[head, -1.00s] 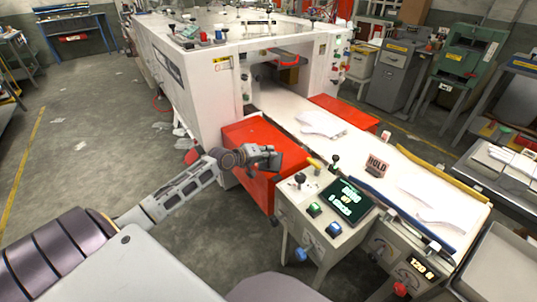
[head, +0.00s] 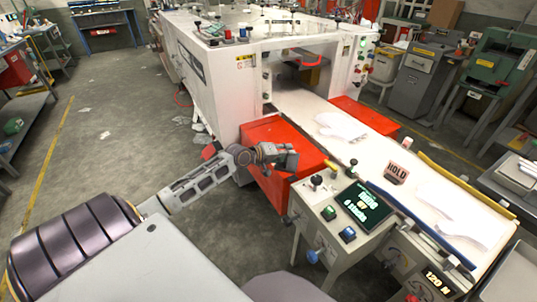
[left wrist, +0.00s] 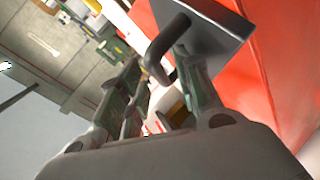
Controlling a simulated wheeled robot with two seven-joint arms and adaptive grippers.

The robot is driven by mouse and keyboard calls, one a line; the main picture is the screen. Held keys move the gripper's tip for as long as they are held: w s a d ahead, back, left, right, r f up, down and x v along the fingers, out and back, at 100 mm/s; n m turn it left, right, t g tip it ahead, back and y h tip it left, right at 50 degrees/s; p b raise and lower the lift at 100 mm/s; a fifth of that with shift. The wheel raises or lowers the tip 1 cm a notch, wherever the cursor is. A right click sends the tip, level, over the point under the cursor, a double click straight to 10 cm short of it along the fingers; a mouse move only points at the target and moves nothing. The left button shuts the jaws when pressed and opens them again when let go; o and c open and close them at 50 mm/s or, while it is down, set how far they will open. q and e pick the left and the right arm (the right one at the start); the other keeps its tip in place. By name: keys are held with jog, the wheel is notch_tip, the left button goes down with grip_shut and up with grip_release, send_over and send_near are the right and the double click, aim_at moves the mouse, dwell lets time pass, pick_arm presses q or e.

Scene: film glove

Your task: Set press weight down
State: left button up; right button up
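The press weight (left wrist: 222,22) is a dark grey plate with a bent bar handle (left wrist: 160,48) in the left wrist view. My left gripper (left wrist: 160,75) has its two fingers on either side of this handle and appears shut on it. In the head view my left gripper (head: 272,153) is over the front of the red box (head: 262,130), and the weight (head: 289,161) shows as a small dark block at its tip. I cannot tell whether the weight touches the red surface. My right gripper is out of view.
A small console (head: 332,215) with a screen (head: 363,207) and knobs stands just right of the weight. A white conveyor (head: 385,152) carries white glove-shaped film (head: 341,126). The floor (head: 130,135) at left is mostly clear.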

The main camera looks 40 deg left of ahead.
aim_at(275, 167)
pick_arm(q)
jog(key=shift+v, duration=1.9)
jog(key=shift+p+v, duration=0.35)
jog(key=shift+v, duration=0.45)
jog(key=v, duration=0.6)
jog(key=shift+p, duration=0.3)
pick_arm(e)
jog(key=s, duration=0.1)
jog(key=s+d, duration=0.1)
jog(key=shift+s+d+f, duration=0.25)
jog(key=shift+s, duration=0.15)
pick_arm(q)
jog(key=shift+s+r, duration=0.1)
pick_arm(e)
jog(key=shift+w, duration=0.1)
